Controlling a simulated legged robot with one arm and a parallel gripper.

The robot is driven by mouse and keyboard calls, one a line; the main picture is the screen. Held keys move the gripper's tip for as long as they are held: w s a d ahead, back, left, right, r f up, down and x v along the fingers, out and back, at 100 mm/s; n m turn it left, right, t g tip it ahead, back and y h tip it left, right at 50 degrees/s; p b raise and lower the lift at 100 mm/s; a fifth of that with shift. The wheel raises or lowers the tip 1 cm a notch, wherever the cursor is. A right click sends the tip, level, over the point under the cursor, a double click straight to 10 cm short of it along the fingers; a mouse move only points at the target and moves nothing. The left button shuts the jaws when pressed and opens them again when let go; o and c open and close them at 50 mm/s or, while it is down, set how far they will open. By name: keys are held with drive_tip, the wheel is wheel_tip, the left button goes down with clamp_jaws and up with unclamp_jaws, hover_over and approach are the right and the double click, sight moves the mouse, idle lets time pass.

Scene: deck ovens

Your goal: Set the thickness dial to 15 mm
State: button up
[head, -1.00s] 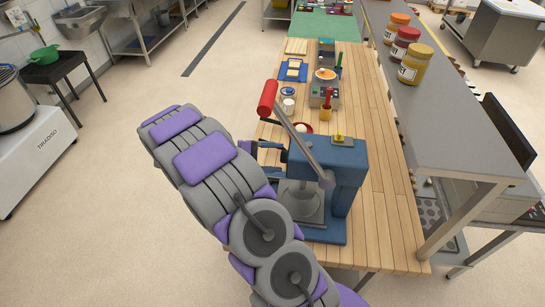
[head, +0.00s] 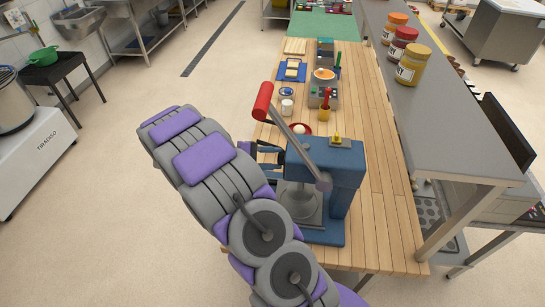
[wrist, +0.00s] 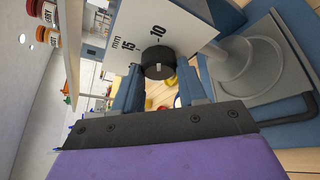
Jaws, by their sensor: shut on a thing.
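The black thickness dial (wrist: 157,62) sits on a pale plate (wrist: 182,22) marked "mm", "15" and "10" in the wrist view. No pointer on it is clear enough to read the setting. My gripper (wrist: 158,80) has its two blue fingers either side of the dial and is shut on it. In the head view my gripper (head: 270,152) is at the left side of the blue press (head: 347,170), partly hidden by my arm. The dial is hidden there. The press has a grey lever with a red handle (head: 263,100), tilted up to the left.
The press stands on the near part of a wooden table (head: 385,200). Behind it are a white cup (head: 287,107), a yellow cup (head: 325,114) and a blue tray (head: 292,70). Jars (head: 413,65) line the steel shelf at right.

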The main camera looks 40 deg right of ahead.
drive_tip(key=shift+r+p, duration=0.2)
drive_tip(key=shift+p, duration=0.1)
drive_tip(key=shift+w+d+r+n+g+y+p, duration=0.15)
drive_tip(key=shift+n+g+y+p, duration=0.6)
drive_tip(key=shift+p, duration=1.7)
drive_tip(key=shift+w+n+g+y+p, duration=0.1)
drive_tip(key=shift+n+y+p, duration=0.9)
drive_tip(key=shift+n+p, duration=1.15)
drive_tip(key=shift+w+d+r+n+g+y+p, duration=0.15)
drive_tip(key=shift+n+g+y+p, duration=0.55)
drive_tip(key=shift+p, duration=2.1)
drive_tip(key=shift+a+f+n+y, duration=0.1)
drive_tip(key=shift+f+n+y, duration=0.05)
drive_tip(key=shift+n+y, duration=0.15)
drive_tip(key=o, duration=0.9)
drive_tip(key=shift+w+f, duration=0.1)
drive_tip(key=shift+o, duration=0.7)
